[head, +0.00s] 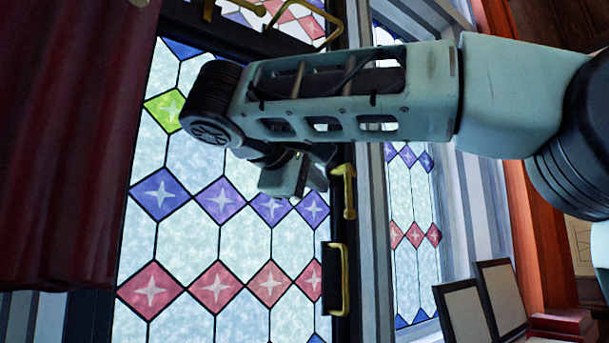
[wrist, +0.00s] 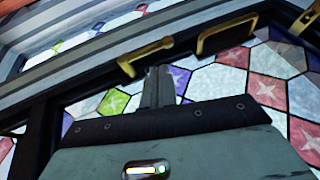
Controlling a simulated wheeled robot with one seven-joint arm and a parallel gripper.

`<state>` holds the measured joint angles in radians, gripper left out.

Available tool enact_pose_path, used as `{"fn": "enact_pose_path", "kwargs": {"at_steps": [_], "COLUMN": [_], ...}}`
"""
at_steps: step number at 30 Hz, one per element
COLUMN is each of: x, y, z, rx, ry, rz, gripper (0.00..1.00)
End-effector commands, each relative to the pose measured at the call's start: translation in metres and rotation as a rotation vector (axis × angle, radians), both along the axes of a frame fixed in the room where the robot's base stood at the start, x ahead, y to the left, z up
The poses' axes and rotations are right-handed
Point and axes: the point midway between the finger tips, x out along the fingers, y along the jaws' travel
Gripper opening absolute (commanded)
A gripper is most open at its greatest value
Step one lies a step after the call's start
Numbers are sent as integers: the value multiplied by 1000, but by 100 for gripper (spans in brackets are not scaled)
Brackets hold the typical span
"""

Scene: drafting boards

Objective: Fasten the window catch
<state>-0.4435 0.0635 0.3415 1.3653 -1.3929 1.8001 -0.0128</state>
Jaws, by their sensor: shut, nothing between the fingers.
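The window (head: 190,240) is a dark-framed panel of patterned stained glass. A brass catch (head: 348,192) is mounted on its dark upright edge, just above a brass-and-black pull handle (head: 338,278). In the wrist view the catch (wrist: 145,54) lies just beyond my fingertips, and the handle (wrist: 226,34) is to its right. My gripper (head: 316,180) is shut and empty, in front of the glass just left of the catch. In the wrist view its fingers (wrist: 158,76) point towards the catch; whether they touch it I cannot tell.
A dark red curtain (head: 75,140) hangs at the left. A second brass handle (head: 318,28) is at the top. Another stained-glass pane (head: 405,235) stands beyond the frame at the right. Framed boards (head: 480,310) and red books (head: 560,322) are at the lower right.

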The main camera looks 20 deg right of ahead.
Motion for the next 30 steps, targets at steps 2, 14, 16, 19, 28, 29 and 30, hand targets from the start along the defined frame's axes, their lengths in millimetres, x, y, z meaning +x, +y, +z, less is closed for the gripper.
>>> {"fn": "enact_pose_path", "kwargs": {"at_steps": [2, 14, 16, 19, 28, 29, 30], "x": [-7, -21, -21, -21, -21, -21, -21], "y": [13, 33, 33, 33, 32, 32, 32], "z": [2, 9, 9, 9, 9, 9, 9], "rx": [2, 0, 0, 0, 0, 0, 0], "ry": [-1, 0, 0, 0, 0, 0, 0], "rz": [3, 0, 0, 0, 0, 0, 1], "gripper": [0, 0, 0, 0, 0, 0, 0]}}
